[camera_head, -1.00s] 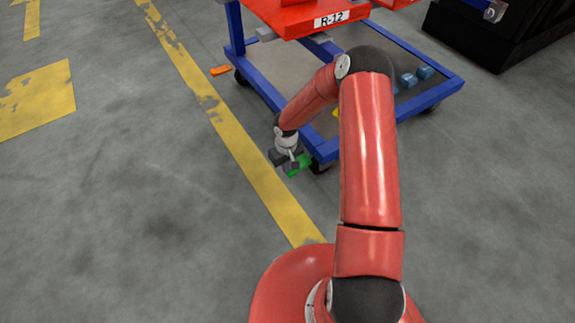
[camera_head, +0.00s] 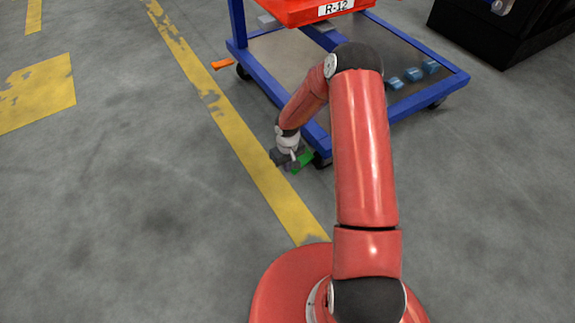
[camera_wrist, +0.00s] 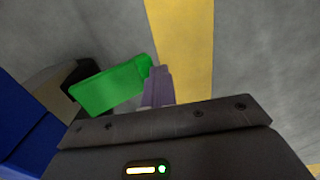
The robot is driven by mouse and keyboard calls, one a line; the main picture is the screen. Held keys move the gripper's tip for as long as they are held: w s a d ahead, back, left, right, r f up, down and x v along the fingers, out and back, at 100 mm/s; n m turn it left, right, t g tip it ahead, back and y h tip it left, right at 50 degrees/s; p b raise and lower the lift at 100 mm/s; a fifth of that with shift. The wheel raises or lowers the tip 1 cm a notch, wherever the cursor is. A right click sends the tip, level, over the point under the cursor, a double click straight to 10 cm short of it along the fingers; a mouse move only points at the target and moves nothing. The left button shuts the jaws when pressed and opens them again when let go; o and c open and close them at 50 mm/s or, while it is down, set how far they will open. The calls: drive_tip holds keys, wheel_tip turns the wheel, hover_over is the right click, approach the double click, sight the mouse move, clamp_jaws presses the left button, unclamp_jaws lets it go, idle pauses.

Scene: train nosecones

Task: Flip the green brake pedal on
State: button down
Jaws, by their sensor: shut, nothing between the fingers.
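The green brake pedal (camera_head: 306,160) sticks out beside a wheel at the near corner of the blue-framed cart (camera_head: 262,88). In the wrist view the green pedal (camera_wrist: 110,90) is a flat green bar, tilted, at the left of the fingers. My gripper (camera_head: 286,160) is low over the floor, right beside the pedal, and partly covers it in the head view. In the wrist view my gripper's grey fingers (camera_wrist: 158,86) are together with nothing between them. They are at or very near the pedal's right end; I cannot tell whether they touch it.
An orange pedal (camera_head: 222,64) sticks out by the cart's far left wheel. Blue blocks (camera_head: 413,74) lie on the cart's lower deck, under a red tray (camera_head: 300,12) labelled R-12. A yellow floor stripe (camera_head: 240,150) runs past the cart. The floor to the left is clear.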

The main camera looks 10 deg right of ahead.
drive_tip(key=shift+f, duration=0.2)
drive_tip(key=s+a+r+p, duration=0.2)
drive_tip(key=a+r, duration=0.4)
drive_tip(key=r, duration=0.6)
drive_tip(key=shift+a+r+p, duration=0.2)
drive_tip(key=shift+r+p, duration=0.15)
drive_tip(key=shift+p, duration=0.5)
drive_tip(key=shift+r, duration=0.1)
drive_tip(key=s+d+r+t+h+p, duration=0.1)
drive_tip(key=s+d+r, duration=0.15)
drive_tip(key=r, duration=0.65)
drive_tip(key=s+d+r+m+t+p, duration=0.1)
drive_tip(key=s+r+p, duration=0.15)
drive_tip(key=r, duration=0.65)
drive_tip(key=s+d+r+t+h+p, duration=0.1)
drive_tip(key=s+r, duration=0.2)
drive_tip(key=r, duration=0.6)
drive_tip(key=s+r+m+t+y+p, duration=0.1)
drive_tip(key=s+r+p, duration=0.1)
drive_tip(key=s+r, duration=0.5)
drive_tip(key=s+d+r+m+t+y+p, duration=0.1)
drive_tip(key=s+r+p, duration=0.1)
drive_tip(key=s+r, duration=0.6)
drive_tip(key=s, duration=0.4)
drive_tip(key=shift+s+d+m+t, duration=0.25)
drive_tip(key=shift+m+t, duration=0.05)
drive_tip(key=shift+r, duration=0.1)
